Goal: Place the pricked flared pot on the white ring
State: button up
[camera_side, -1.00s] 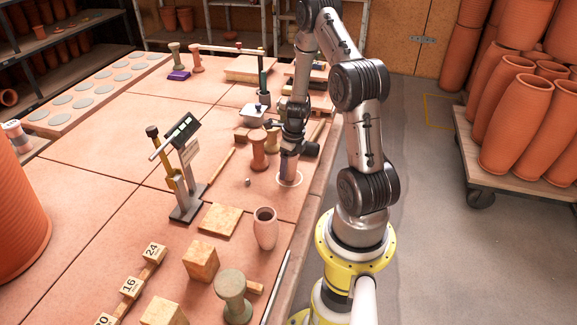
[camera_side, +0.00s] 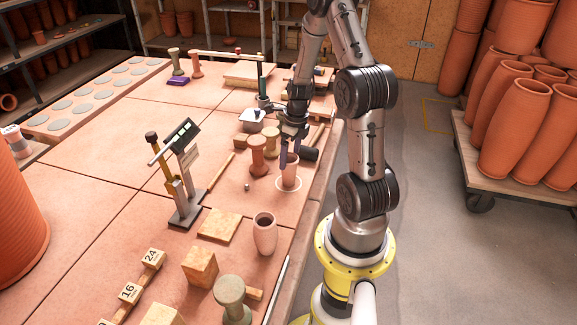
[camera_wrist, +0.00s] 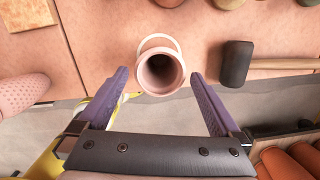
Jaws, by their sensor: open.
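A terracotta pot with a wide open mouth (camera_side: 291,174) stands upright at the white ring (camera_side: 279,187) near the table's right edge. In the wrist view the pot (camera_wrist: 161,73) lies between my finger tips, with the ring (camera_wrist: 158,38) showing past its rim. Whether its base is fully inside the ring is hidden. My gripper (camera_side: 289,157) is open just above the pot, its purple fingers apart on either side. I cannot make out prick marks on this pot. A second pot (camera_side: 265,235) stands nearer the camera; its wall (camera_wrist: 20,95) looks speckled in the wrist view.
A dark-headed mallet (camera_side: 308,154) lies just beyond the ring. Spool-shaped stands (camera_side: 258,156) are to its left. A scale-like stand (camera_side: 186,180) and a board (camera_side: 218,225) stand farther left. The table's edge is close on the right.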

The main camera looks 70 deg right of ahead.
jog(key=r, duration=0.4)
jog(key=shift+s+r, duration=0.2)
jog(key=w+a+r+n+t, duration=0.2)
jog(key=w+a+r+n, duration=0.2)
jog(key=a+r+n, duration=1.05)
jog(key=s+a+r+n+t, duration=0.1)
jog(key=s+a+n, duration=0.4)
jog(key=n, duration=0.7)
jog(key=s+a+r+n+t, duration=0.1)
jog(key=s+a+r+n, duration=0.3)
jog(key=a+n, duration=0.5)
jog(key=s+n, duration=0.1)
jog(key=n, duration=0.1)
jog(key=shift+a+r+n, duration=0.2)
jog(key=shift+r+n, duration=0.15)
